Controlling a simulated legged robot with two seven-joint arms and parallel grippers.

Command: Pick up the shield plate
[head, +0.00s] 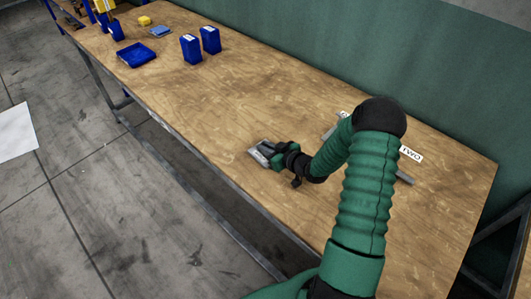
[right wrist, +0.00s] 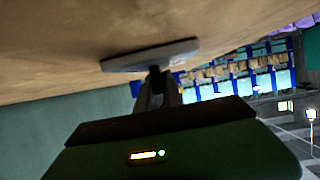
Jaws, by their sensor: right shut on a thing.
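The shield plate, a flat grey piece (head: 257,154), is at my right gripper (head: 268,151) over the middle of the wooden table, towards its front edge. In the right wrist view the plate (right wrist: 140,56) shows as a thin grey slab across the ends of the narrow fingers (right wrist: 155,80). The right gripper is shut on it. The plate lies close along the table surface; whether it touches the wood I cannot tell. My gripper hides part of it. My left gripper is not in view.
The wooden table (head: 180,95) has two blue bins (head: 191,48) and a blue tray (head: 137,55) at its far left end. A white label reading TWO (head: 411,154) and a grey piece (head: 405,178) lie behind my right arm. The table's middle is clear.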

